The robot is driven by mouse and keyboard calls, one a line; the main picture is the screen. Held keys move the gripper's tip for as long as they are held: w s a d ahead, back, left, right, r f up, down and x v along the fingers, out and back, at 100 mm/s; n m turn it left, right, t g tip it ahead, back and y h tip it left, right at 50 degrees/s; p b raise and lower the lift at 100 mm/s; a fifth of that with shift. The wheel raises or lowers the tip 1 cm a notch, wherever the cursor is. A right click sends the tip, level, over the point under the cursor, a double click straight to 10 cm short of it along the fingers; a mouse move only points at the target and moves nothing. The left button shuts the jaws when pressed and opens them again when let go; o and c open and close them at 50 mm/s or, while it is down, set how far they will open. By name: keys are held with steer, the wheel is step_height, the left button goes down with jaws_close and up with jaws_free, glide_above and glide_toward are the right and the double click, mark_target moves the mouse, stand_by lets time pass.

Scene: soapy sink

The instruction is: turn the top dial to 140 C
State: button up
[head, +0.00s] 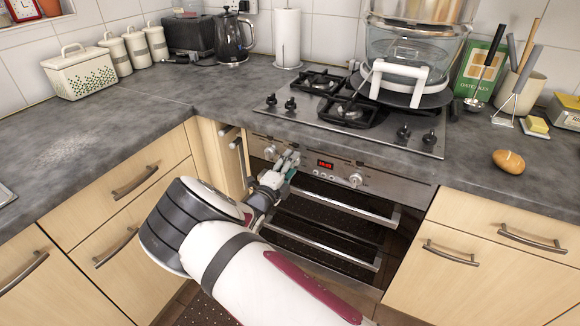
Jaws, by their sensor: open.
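The built-in oven's steel control panel (312,166) faces me below the worktop, with a lit red display (325,164). A round dial (356,179) is to the right of the display. A second dial (270,152) is to the left, close to my gripper. My gripper (288,158) is open in front of the panel, left of the display, and hides part of it. I cannot tell whether its fingers touch a dial or stand around one. Dial markings are too small to read.
Bar handles (347,200) stick out from the oven below the panel. Above is a gas hob (350,112) with black knobs and a large glass pot (410,62). Wooden cabinets with handles (135,182) flank the oven. A potato-like item (508,161) lies on the right worktop.

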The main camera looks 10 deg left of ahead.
steer(key=shift+c, duration=0.2)
steer(key=c, duration=1.1)
steer(key=shift+m, duration=0.3)
steer(key=shift+m+p, duration=0.9)
steer(key=shift+m, duration=10.6)
